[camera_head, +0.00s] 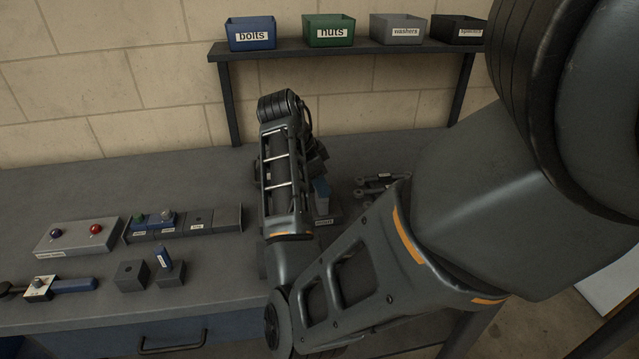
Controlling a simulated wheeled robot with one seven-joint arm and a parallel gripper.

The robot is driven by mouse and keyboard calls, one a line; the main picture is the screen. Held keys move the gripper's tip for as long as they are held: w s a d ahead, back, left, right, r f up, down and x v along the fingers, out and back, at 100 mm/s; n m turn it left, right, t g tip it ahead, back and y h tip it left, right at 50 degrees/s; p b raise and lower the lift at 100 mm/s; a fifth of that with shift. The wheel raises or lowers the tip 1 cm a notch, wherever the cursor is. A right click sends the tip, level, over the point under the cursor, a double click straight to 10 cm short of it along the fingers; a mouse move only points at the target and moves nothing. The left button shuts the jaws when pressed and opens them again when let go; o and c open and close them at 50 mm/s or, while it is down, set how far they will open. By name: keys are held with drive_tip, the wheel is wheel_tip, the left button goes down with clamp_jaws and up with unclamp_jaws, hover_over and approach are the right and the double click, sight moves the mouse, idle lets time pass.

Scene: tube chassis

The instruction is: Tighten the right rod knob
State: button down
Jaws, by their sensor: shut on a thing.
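My gripper (318,168) is mostly hidden behind my own forearm, over the middle of the bench. Only a dark part of it shows at the forearm's right side. The contact itself is hidden. Some grey rods with dark ends (374,183) lie to the right of it, partly cut off by my arm. I cannot make out which part is the right rod knob.
A grey box with blue and red buttons (78,236), a row of dark blocks (212,220) and small holders (131,275) stand at left. A shelf (345,48) with labelled bins spans the back. The bench's back left is clear.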

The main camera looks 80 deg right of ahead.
drive_tip(key=c, duration=0.9)
unclamp_jaws()
drive_tip(key=shift+r, duration=0.1)
